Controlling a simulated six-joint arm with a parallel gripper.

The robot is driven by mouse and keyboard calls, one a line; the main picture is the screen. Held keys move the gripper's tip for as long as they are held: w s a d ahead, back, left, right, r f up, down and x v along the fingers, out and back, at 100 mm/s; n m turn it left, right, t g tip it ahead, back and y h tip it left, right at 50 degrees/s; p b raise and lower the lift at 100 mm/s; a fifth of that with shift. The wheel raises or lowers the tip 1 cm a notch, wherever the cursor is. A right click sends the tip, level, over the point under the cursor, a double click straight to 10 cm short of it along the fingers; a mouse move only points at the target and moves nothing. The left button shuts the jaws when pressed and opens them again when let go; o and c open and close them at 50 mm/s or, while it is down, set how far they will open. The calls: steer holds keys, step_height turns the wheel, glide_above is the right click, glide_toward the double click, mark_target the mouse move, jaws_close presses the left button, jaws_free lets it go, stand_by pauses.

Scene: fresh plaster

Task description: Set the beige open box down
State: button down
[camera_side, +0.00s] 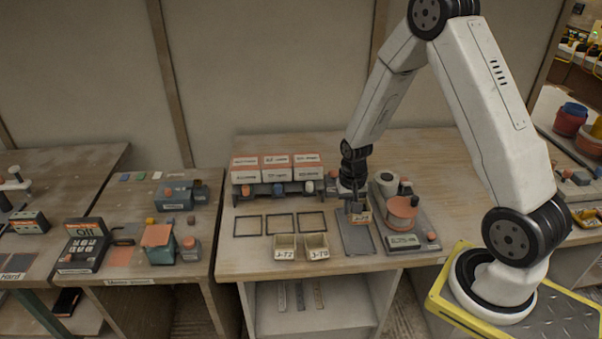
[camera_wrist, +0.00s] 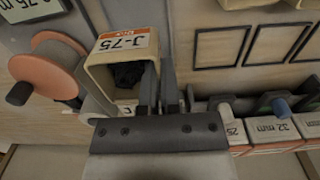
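The beige open box (camera_wrist: 98,78) has an orange-and-white label reading J-75 and dark contents. It also shows below my wrist in the side view (camera_side: 363,217). My gripper (camera_wrist: 160,80) is closed on one side wall of the box, with one finger inside and one outside. In the side view my gripper (camera_side: 354,205) is at the back end of a flat grey tray (camera_side: 357,241). The box is over or at that end of the tray; I cannot tell whether it touches.
Two similar beige boxes (camera_side: 285,247) (camera_side: 317,246) stand at the front left. Several thin dark frames (camera_side: 280,224) lie behind them. A rack of labelled boxes (camera_side: 277,172) stands at the back. An orange spool (camera_side: 401,213) is close on the right.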

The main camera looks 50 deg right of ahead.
steer(key=shift+f, duration=1.15)
steer(key=shift+f, duration=0.1)
steer(key=shift+f, duration=1.7)
steer(key=shift+f, duration=0.15)
steer(key=c, duration=0.8)
jaws_free()
steer(key=shift+c, duration=0.2)
steer(key=shift+r, duration=6.2)
